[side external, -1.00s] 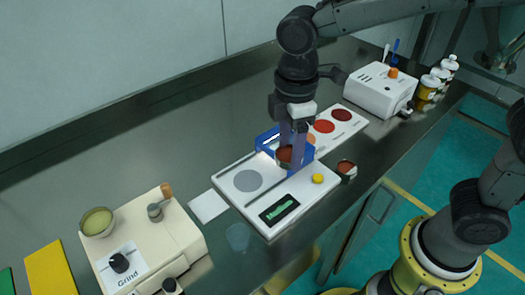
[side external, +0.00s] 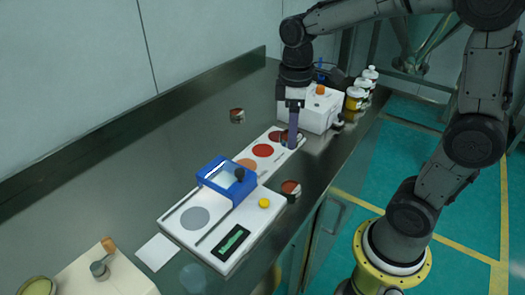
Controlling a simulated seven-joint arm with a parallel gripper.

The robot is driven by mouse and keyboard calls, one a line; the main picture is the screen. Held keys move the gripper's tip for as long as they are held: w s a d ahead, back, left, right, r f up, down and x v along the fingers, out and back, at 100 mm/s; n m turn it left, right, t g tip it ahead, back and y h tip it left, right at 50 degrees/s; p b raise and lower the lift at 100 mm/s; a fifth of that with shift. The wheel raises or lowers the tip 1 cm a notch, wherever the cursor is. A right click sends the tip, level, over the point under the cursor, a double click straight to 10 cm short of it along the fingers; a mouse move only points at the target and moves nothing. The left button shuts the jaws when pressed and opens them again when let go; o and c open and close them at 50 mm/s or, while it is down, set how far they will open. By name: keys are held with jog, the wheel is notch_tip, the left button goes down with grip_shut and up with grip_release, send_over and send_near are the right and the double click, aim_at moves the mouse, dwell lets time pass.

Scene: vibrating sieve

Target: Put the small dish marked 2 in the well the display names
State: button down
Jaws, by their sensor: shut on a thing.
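My gripper (side external: 291,142) is shut at the far right end of a white strip (side external: 297,146) with orange and red round spots. The orange spot (side external: 245,164) and the red spot (side external: 263,150) are uncovered. The green-lettered display (side external: 231,243) is on the white device's front; its word is too small to read surely now. Other small dishes stand behind the strip (side external: 237,116) and by the counter's front (side external: 291,189). No number is legible on any dish.
A blue frame (side external: 214,180) with a black knob (side external: 239,174) stands on the white device (side external: 181,238), beside a yellow button (side external: 264,203). A white machine (side external: 309,112) and jars (side external: 355,98) are just beyond my gripper. The rear counter is mostly clear.

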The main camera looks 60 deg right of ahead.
jog(key=d+m, duration=0.1)
jog(key=d, duration=0.3)
send_over(263, 150)
jog(key=f, duration=0.6)
jog(key=s+f, duration=0.1)
jog(key=f, duration=0.2)
jog(key=shift+a, duration=0.15)
jog(key=shift+w+f, duration=0.2)
jog(key=shift+f, duration=0.8)
jog(key=shift+w+f, duration=0.2)
jog(key=shift+f, duration=0.8)
jog(key=shift+f, duration=0.1)
jog(key=shift+c, duration=0.7)
grip_release()
